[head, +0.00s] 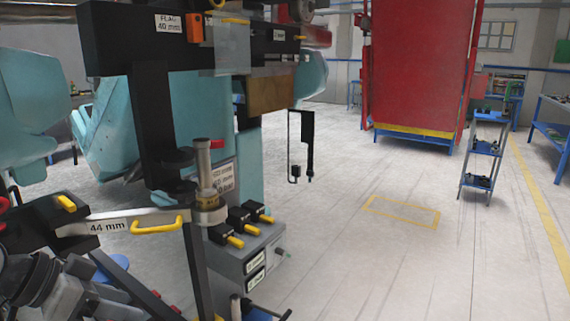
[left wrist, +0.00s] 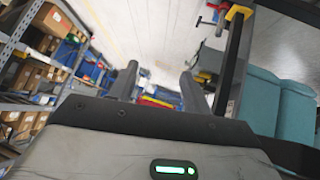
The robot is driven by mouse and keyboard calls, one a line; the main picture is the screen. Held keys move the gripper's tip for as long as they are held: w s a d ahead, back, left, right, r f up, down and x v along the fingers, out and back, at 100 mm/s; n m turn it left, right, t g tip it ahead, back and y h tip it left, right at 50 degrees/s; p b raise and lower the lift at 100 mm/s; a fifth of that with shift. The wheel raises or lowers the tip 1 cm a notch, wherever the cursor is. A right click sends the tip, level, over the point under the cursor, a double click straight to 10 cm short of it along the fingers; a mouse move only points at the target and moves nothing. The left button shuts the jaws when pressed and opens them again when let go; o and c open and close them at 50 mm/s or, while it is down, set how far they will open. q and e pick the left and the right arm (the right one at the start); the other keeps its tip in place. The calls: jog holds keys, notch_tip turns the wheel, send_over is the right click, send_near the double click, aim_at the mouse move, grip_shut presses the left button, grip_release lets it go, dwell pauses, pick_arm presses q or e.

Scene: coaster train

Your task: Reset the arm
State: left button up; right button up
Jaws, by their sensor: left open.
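My left gripper (left wrist: 157,82) shows in the left wrist view with its two dark fingers wide apart. Nothing is between the fingers, and beyond them lie the floor and some blurred blue, red and yellow things. In the head view the grey and black end of my left arm (head: 75,292) is low at the left edge, below the bar marked 44 mm (head: 115,226). The fingertips are hard to make out there. My right gripper is in neither view.
A large teal and black machine (head: 195,110) fills the left of the head view, with yellow-handled gauge blocks (head: 245,245) low on it. A red cabinet (head: 418,70) and blue cart (head: 483,155) stand farther back. Open floor (head: 380,260) lies right. Shelves (left wrist: 35,60) show left in the wrist view.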

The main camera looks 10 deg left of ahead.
pick_arm(q)
jog(key=s+d+f+n+g+y, duration=0.2)
jog(key=s+d+f+y, duration=0.1)
jog(key=s+d+f, duration=0.5)
jog(key=s+d+f+n+g+y, duration=0.15)
jog(key=s+d+f, duration=0.4)
jog(key=f, duration=0.55)
jog(key=w+d+f+t+h, duration=0.2)
jog(key=w+d+f+t, duration=0.1)
jog(key=w+d+t, duration=0.2)
jog(key=shift+w+d+f+t, duration=0.15)
jog(key=shift+w+d+t, duration=0.35)
jog(key=shift+t, duration=0.75)
jog(key=shift+w+a, duration=0.1)
